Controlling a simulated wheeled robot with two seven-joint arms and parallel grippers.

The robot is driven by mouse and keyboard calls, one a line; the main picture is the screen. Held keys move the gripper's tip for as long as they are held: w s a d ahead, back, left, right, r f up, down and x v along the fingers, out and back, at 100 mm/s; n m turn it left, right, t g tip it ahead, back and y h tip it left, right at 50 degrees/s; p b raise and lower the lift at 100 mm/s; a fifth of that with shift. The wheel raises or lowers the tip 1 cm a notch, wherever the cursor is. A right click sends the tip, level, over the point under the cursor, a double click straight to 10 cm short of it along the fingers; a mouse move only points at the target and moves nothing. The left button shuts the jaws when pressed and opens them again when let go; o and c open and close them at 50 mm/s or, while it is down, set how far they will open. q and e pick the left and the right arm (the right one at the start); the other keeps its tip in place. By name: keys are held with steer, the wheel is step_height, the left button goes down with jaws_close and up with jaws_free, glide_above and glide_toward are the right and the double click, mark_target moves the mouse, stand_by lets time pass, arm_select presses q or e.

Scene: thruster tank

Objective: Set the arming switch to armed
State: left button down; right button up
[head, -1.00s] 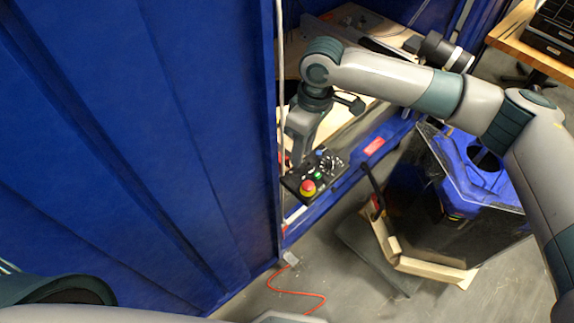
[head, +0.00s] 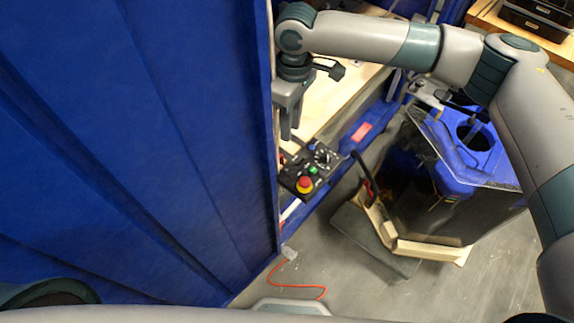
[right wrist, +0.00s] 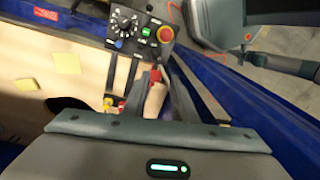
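The black control panel (head: 322,176) carries a dial, a green button, a blue button and a red stop button on yellow. The panel also shows at the top of the right wrist view (right wrist: 138,46). A small red part (right wrist: 156,75), possibly the arming switch, shows between my right fingers in the wrist view; its position cannot be read. My right gripper (head: 285,136) points down at the panel's far left end. In the wrist view the right gripper (right wrist: 155,80) has its fingers apart, with no clear contact. My left gripper is out of view.
A blue curtain wall (head: 140,150) fills the left, close beside my right gripper. A wooden surface (right wrist: 50,70) lies beside the panel. A black and blue tank (head: 440,170) stands right of it. An orange cable (head: 300,287) lies on the floor.

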mark_target(288, 173)
steer(key=f+p, duration=0.1)
steer(key=f, duration=0.4)
steer(key=f+p, duration=0.1)
steer(key=f, duration=0.5)
steer(key=s+f+p, duration=0.1)
steer(key=f+p, duration=0.1)
steer(key=f, duration=0.4)
steer(key=shift+a+f, duration=0.2)
steer(key=shift+a, duration=0.1)
jaws_close()
